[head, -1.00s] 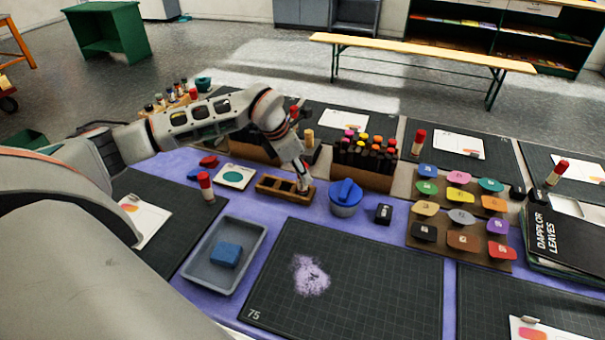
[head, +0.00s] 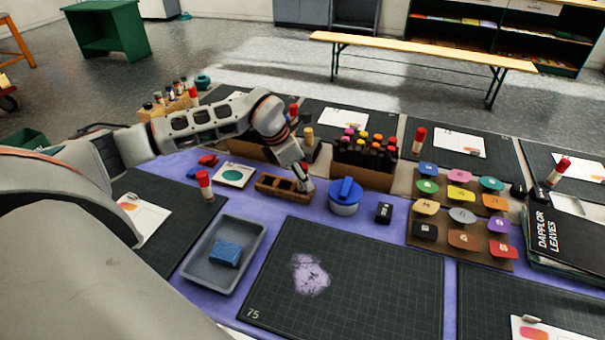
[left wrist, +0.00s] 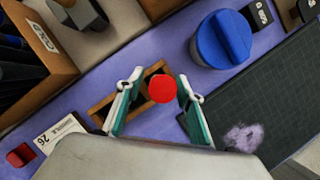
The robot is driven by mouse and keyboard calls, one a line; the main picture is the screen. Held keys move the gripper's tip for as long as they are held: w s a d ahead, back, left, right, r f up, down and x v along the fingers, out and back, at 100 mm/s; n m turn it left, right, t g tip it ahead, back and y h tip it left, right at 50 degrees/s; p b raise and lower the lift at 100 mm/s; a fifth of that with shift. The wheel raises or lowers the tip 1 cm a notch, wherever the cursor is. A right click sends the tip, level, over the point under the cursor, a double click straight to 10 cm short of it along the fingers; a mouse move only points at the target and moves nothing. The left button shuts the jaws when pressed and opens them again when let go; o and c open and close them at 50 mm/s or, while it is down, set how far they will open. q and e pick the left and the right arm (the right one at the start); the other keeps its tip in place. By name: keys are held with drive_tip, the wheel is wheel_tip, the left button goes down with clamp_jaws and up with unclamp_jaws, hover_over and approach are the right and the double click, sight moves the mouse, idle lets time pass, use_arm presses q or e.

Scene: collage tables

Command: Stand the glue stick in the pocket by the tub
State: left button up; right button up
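The red-capped glue stick (left wrist: 162,89) shows end-on in the left wrist view, between my left gripper's fingers (left wrist: 160,82). Both fingers stand apart from it with a gap on each side. It appears upright at the end of the wooden pocket holder (left wrist: 103,108) nearest the blue-lidded tub (left wrist: 222,40); its lower part is hidden. My right gripper is not in view.
A marker box (head: 366,177) stands behind the tub, a black block (head: 384,213) to its right. A grey tray (head: 255,240) with a blue sponge (head: 226,253) lies in front. Another red-capped stick (head: 205,186) stands left of the holder. The dark mat (head: 370,275) is mostly clear.

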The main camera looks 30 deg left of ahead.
use_arm(q)
drive_tip(key=shift+r, duration=0.35)
drive_tip(key=shift+r, duration=0.25)
drive_tip(key=v, duration=1.2)
drive_tip(key=shift+r+p, duration=0.3)
drive_tip(key=shift+p, duration=0.1)
drive_tip(key=shift+f, duration=0.1)
